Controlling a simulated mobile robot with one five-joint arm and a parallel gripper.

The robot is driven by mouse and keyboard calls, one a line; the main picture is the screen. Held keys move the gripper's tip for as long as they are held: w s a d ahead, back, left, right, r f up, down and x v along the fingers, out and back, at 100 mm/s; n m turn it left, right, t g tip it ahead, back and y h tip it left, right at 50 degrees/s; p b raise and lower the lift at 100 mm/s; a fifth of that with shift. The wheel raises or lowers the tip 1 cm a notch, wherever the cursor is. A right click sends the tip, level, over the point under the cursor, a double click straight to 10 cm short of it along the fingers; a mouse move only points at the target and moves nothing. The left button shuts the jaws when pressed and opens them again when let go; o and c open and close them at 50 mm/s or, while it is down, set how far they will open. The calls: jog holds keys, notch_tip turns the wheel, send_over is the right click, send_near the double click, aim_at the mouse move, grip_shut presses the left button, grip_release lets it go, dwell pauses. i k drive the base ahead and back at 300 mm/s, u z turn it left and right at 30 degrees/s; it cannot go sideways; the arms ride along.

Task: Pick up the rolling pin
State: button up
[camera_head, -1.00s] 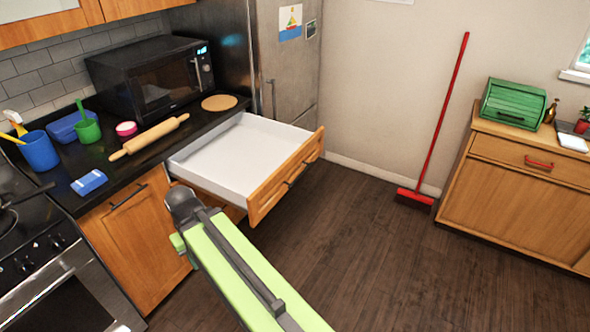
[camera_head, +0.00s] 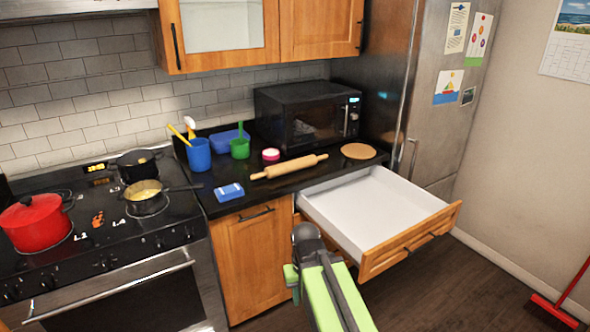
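The wooden rolling pin (camera_head: 290,167) lies on the black countertop in front of the microwave, slightly tilted, with its right end close to the open drawer. My green arm reaches up from the bottom of the picture and ends below the counter, in front of the cabinet and the open drawer. The arm's own dark joint and green links show there, but the gripper's fingers are not visible. The arm is well apart from the rolling pin.
An open, empty drawer (camera_head: 372,212) juts out below the counter. The stove with a red pot (camera_head: 36,225) stands left.

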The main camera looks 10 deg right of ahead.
aim_at(285, 168)
jog(key=u, duration=0.75)
jog(key=k, duration=0.15)
jog(key=u, duration=2.5)
jog(key=k, duration=0.7)
jog(key=z, duration=0.9)
jog(key=k, duration=0.75)
jog(key=z, duration=1.15)
jog(key=i, duration=2.3)
jog(key=u, duration=0.55)
